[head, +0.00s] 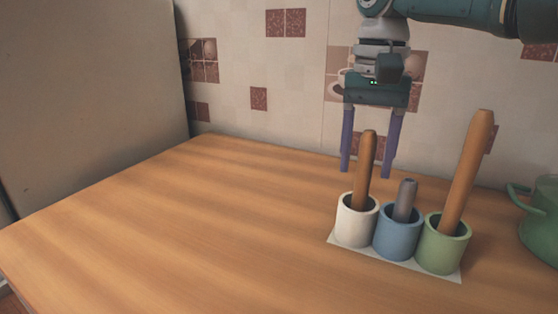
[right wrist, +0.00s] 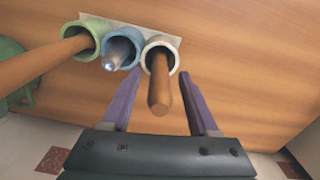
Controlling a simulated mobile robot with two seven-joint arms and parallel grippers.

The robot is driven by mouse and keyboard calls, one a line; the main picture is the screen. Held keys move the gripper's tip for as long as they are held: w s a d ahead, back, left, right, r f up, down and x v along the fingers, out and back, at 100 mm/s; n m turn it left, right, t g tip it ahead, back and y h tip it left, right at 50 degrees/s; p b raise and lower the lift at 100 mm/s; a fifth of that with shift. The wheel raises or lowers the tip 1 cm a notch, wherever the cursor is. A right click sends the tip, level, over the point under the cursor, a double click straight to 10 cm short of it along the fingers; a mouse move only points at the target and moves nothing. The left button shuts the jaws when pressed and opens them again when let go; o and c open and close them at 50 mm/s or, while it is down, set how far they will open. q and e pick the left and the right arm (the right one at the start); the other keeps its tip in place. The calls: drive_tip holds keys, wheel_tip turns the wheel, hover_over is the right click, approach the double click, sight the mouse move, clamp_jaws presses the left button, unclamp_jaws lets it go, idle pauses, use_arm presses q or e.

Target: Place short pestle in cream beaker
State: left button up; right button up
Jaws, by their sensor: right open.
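The cream beaker (head: 352,228) stands at the left end of a row of three; it also shows in the right wrist view (right wrist: 174,48). A brown wooden pestle (head: 365,165) stands in it, nearly upright; its rounded end points toward the camera in the right wrist view (right wrist: 159,92). A shorter grey rod (head: 405,200) stands in the blue beaker (head: 397,240). A much longer tan pestle (head: 468,170) leans in the green beaker (head: 444,248). My right gripper (head: 366,173) is open above the cream beaker, its purple fingers on either side of the brown pestle, apart from it. My left gripper is out of view.
The beakers stand on a white mat (head: 420,272) on the wooden counter (head: 190,235). A green pot (head: 540,225) with a handle stands at the right edge. A tiled wall (head: 240,60) rises behind. The counter left of the beakers is clear.

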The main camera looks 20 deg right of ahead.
wheel_tip(320, 180, up, 10)
drive_tip(key=shift+r, duration=0.15)
idle(0.3)
